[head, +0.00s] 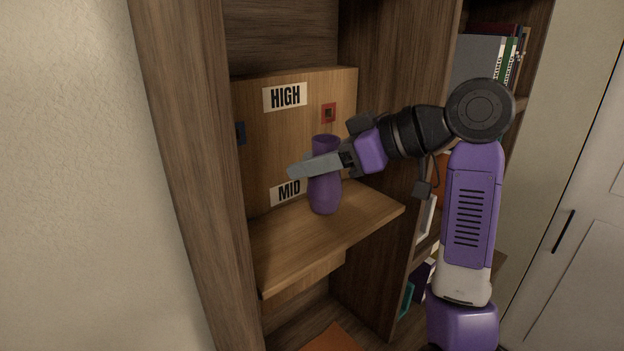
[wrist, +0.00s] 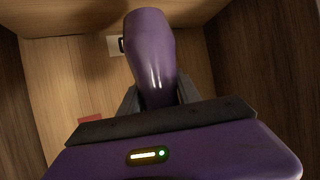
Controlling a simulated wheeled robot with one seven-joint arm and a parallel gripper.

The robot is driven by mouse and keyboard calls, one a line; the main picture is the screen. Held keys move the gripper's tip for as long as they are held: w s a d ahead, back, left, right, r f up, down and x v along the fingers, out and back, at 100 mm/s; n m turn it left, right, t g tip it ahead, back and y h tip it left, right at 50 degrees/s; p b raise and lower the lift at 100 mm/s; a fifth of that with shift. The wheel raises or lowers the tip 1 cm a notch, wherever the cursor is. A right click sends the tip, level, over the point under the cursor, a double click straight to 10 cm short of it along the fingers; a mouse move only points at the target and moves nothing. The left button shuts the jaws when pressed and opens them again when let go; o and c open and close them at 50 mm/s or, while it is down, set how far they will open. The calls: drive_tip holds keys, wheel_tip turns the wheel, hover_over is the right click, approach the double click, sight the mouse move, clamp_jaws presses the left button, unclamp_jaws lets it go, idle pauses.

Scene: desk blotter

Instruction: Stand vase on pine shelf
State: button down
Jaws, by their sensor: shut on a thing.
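The purple vase (head: 325,193) is upright in the head view, at the pine shelf (head: 300,245) marked by the MID label (head: 287,192). My gripper (head: 318,165) is shut on the vase around its upper part, reaching in from the right. The vase base appears over the shelf board; I cannot tell whether it touches. In the wrist view the vase (wrist: 153,55) stands between the fingers, and its lower end is partly hidden by my gripper.
A HIGH label (head: 285,96) is on the back panel above, with a red square marker (head: 328,113) and a blue one (head: 240,133). Dark wooden uprights (head: 190,160) close in both sides. Books (head: 480,60) stand at right. The shelf's front left is bare.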

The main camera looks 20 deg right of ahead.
sight(313, 182)
drive_tip(key=shift+f, duration=1.85)
drive_tip(key=c, duration=0.9)
unclamp_jaws()
drive_tip(key=shift+o, duration=0.2)
drive_tip(key=b+v, duration=0.1)
drive_tip(key=v, duration=1.1)
drive_tip(key=shift+b, duration=0.3)
